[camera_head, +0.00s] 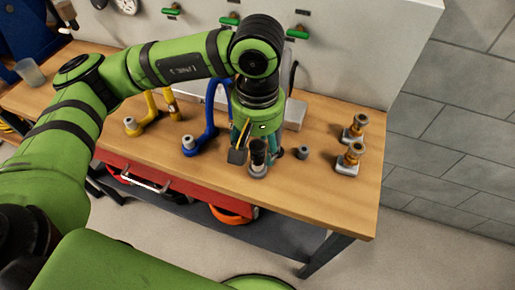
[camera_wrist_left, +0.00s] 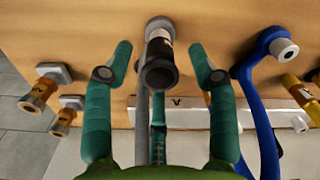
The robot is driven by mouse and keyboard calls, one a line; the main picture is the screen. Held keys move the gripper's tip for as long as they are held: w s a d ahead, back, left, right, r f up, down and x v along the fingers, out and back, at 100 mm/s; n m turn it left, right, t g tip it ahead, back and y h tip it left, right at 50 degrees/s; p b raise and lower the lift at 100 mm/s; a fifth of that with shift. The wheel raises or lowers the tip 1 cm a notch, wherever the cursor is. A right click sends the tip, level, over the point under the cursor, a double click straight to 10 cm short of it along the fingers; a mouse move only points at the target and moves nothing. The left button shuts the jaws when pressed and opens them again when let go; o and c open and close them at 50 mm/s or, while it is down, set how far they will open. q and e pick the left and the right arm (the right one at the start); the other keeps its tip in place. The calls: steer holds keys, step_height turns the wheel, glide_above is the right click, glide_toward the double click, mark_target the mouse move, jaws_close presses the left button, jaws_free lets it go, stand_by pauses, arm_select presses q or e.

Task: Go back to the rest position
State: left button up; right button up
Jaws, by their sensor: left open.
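My left gripper (camera_head: 256,156) is low over the wooden workbench (camera_head: 335,205), its green fingers spread open. A dark cylinder-topped piece on a grey base (camera_head: 258,158) stands between the fingers. In the left wrist view, the same dark piece (camera_wrist_left: 160,72) shows between the two fingertips, with a gap on each side, so the gripper (camera_wrist_left: 160,50) holds nothing. The gripper and wrist partly hide the bench behind them. My right gripper is not in view.
A blue curved pipe (camera_head: 210,115) and a yellow one (camera_head: 150,108) stand left of the gripper. A small grey cylinder (camera_head: 303,152) and two brass-topped fittings (camera_head: 354,130) are to the right. Green-handled items (camera_head: 298,33) hang on the back panel. The bench's front right is clear.

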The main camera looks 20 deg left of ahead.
arm_select(q)
step_height(320, 180, up, 9)
steer(key=shift+r, duration=0.2)
